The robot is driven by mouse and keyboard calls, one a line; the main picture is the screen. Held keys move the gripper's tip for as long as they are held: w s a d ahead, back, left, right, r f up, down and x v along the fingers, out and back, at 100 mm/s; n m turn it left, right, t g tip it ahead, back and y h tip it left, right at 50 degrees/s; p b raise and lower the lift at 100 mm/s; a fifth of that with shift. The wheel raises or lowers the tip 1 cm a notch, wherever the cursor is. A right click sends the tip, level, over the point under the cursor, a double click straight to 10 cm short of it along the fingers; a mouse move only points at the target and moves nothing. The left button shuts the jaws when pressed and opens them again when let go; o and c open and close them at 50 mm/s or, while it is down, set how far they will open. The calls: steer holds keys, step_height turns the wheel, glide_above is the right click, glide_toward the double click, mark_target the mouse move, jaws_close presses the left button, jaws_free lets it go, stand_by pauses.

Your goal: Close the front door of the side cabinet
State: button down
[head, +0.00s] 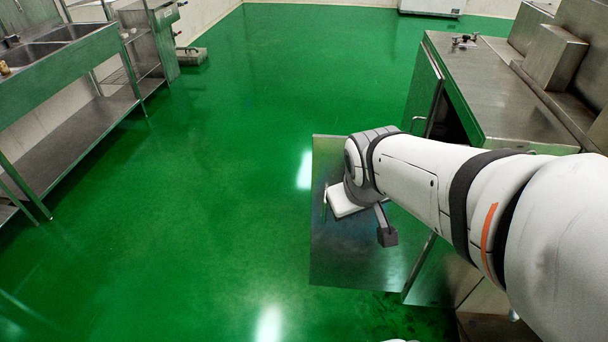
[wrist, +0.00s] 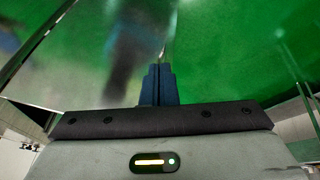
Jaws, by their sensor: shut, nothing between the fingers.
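In the head view my arm hides part of the swung-out door.
A steel sink bench (head: 65,60) with a lower shelf runs along the left. The green floor (head: 230,150) between it and the cabinet is clear. A low grey block (head: 192,56) lies on the floor near the far left wall.

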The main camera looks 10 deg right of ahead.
steer(key=w+d+f+n+t+h+b, duration=0.1)
steer(key=w+d+f+n+b, duration=0.1)
steer(key=w+f, duration=0.25)
steer(key=w+d+f+n+t+b, duration=0.1)
steer(key=w+d+f+n+b, duration=0.15)
steer(key=f, duration=0.25)
steer(key=n+t+y+b, duration=1.05)
steer(key=n+b, duration=0.65)
steer(key=b, duration=0.7)
glide_toward(312, 225)
steer(key=s+a, duration=0.1)
steer(key=s, duration=0.2)
steer(key=shift+g, duration=0.45)
steer(key=shift+w+a+r+b, duration=0.1)
steer(key=shift+w+a+b, duration=0.2)
steer(key=shift+w, duration=1.05)
steer(key=shift+w+a+r+b, duration=0.2)
steer(key=shift+w+b, duration=0.15)
steer(key=shift+w, duration=0.95)
steer(key=shift+w+a+r+b, duration=0.1)
steer(key=shift+w+a+b, duration=0.2)
steer(key=shift+w, duration=1.05)
